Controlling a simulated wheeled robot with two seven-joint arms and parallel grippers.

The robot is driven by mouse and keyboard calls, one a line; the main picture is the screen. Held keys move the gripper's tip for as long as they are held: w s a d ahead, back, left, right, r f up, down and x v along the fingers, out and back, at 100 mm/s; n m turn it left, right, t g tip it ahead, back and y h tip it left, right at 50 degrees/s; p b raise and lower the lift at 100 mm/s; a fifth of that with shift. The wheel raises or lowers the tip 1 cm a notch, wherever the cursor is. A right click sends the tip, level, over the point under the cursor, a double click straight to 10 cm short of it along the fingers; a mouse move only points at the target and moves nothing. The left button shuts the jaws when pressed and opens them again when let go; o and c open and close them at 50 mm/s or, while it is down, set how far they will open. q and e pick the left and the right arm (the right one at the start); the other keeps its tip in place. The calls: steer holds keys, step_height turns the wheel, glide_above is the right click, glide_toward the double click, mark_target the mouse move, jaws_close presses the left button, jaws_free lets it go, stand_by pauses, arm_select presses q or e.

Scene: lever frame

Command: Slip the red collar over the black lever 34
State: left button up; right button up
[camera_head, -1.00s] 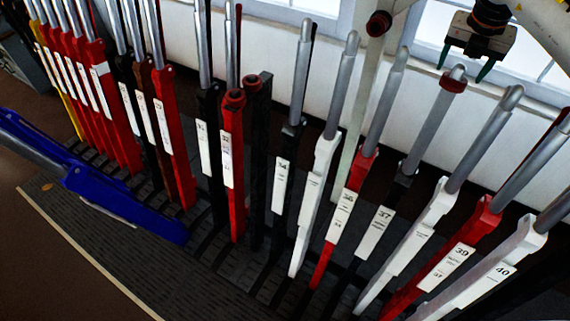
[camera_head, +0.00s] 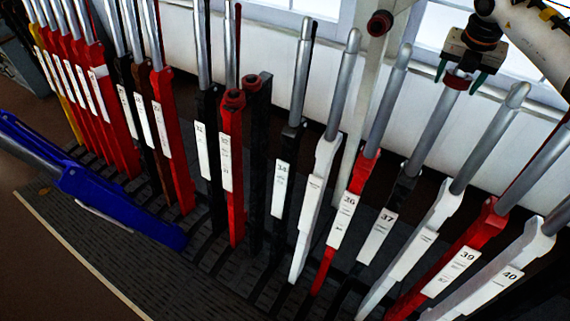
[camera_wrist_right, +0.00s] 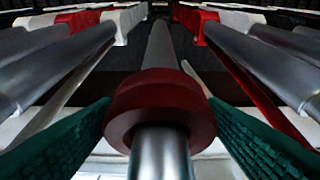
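The red collar (camera_head: 456,83) sits around the silver handle of black lever 37 (camera_head: 408,180), near its top. In the right wrist view the collar (camera_wrist_right: 160,105) is a dark red ring with the handle through it. My right gripper (camera_head: 459,78) is open, with its green fingers on either side of the collar. The wrist view shows the fingers (camera_wrist_right: 158,112) spread beside the ring; whether they touch it I cannot tell. Black lever 34 (camera_head: 283,190) stands left of centre, with a white number plate and a bare silver handle (camera_head: 302,75). My left gripper is not in view.
White lever 35 (camera_head: 315,190) and red lever 36 (camera_head: 354,190) stand between levers 34 and 37. A pale post with a dark red knob (camera_head: 380,23) rises behind them. A blue lever (camera_head: 120,205) leans out at left. Windows line the back.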

steer(key=c, duration=0.7)
steer(key=shift+o, duration=0.2)
steer(key=shift+r, duration=0.1)
steer(key=shift+w+d+r+p, duration=0.15)
steer(key=shift+w+r+p, duration=0.1)
steer(key=shift+r+p, duration=1)
steer(key=shift+w+d+r+p, duration=0.2)
steer(key=shift+r+p, duration=0.7)
steer(key=shift+r, duration=0.6)
steer(key=shift+w+d+r+p, duration=0.1)
steer(key=shift+w+r+p, duration=0.15)
steer(key=shift+r+p, duration=1)
steer(key=shift+r, duration=0.1)
steer(key=shift+a, duration=0.1)
